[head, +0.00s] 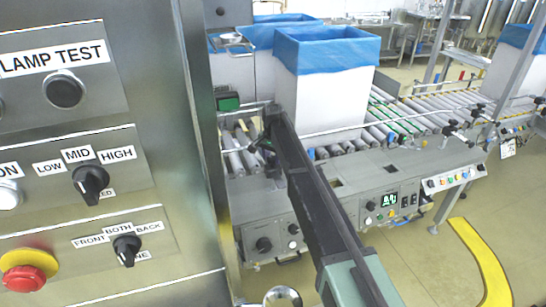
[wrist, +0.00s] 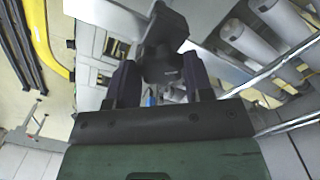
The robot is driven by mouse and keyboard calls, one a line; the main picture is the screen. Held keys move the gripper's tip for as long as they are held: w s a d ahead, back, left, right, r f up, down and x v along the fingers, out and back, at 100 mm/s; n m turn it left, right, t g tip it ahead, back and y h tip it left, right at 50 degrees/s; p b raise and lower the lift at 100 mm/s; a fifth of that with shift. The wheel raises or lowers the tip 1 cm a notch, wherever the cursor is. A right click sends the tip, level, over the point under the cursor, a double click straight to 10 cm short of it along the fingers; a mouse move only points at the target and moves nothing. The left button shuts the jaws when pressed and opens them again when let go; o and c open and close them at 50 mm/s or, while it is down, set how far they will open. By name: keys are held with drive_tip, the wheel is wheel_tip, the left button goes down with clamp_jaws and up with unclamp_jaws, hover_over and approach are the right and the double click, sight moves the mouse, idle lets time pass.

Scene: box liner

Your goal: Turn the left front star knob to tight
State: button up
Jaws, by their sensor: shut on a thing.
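In the wrist view a dark knob (wrist: 166,55) with several lobes sits between the two fingers of my gripper (wrist: 160,80), which is shut on it. The knob is beside a flat grey metal plate. I cannot read any tight or loose mark on it. In the head view my gripper (head: 266,132) reaches the near left end of the roller conveyor. There the knob is mostly hidden by the dark fingers and arm, and I cannot tell its angle.
A tall white box (head: 322,105) with a blue liner stands on the roller conveyor (head: 385,130) just behind my arm. A metal guide rail (head: 400,115) runs along the rollers. A control cabinet (head: 150,150) fills the left. Open floor (head: 430,265) lies at the right front.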

sight(273, 158)
drive_tip(key=m, duration=0.3)
drive_tip(key=shift+m, duration=2.3)
drive_tip(key=o, duration=0.9)
wheel_tip(273, 158, up, 11)
drive_tip(key=p, duration=1.1)
